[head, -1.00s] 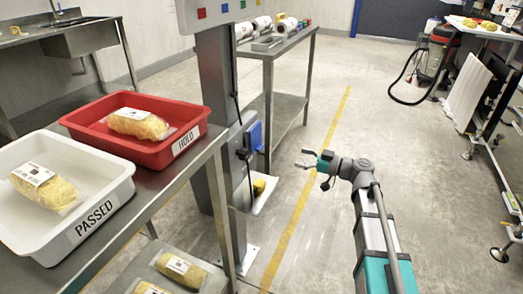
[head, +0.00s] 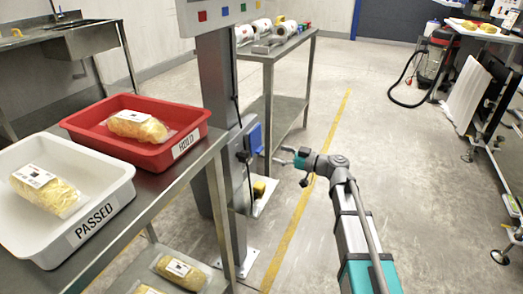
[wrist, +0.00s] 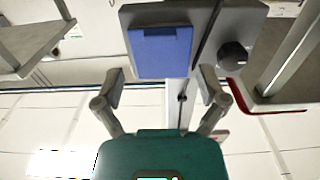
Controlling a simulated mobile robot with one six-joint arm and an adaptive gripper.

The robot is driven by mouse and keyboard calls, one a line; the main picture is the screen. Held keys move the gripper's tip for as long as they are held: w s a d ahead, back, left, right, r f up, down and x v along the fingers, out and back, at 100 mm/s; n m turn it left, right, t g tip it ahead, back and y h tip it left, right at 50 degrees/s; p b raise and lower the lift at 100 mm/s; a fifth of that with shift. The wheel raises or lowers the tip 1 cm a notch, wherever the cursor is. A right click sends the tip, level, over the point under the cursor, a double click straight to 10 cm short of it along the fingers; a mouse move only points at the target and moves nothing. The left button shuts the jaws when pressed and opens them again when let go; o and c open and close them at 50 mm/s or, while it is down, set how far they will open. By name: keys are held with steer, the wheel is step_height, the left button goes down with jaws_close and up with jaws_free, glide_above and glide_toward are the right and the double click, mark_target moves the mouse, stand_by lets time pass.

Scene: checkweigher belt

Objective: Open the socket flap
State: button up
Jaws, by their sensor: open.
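The blue socket flap (head: 253,139) is on the side of the grey post (head: 219,130), above a small bracket. In the wrist view the flap (wrist: 160,52) lies flat against a dark grey box, as if shut. My gripper (head: 284,156) is just to the right of the flap in the head view, pointing at it. The gripper is open and empty in the wrist view (wrist: 161,76), its two fingers spread either side of the flap's lower edge. A small gap appears to lie between the fingertips and the flap; contact cannot be told.
A dark round knob (wrist: 234,55) sits beside the flap, with a cable near it. A steel table (head: 293,80) stands behind; a table with a red HOLD tray (head: 150,155) stands left.

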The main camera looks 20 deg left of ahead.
mark_target(262, 149)
steer(key=shift+w+a, duration=0.15)
steer(key=shift+a, duration=1.45)
steer(key=shift+w+a, duration=0.1)
steer(key=shift+a, duration=1.5)
jaws_close()
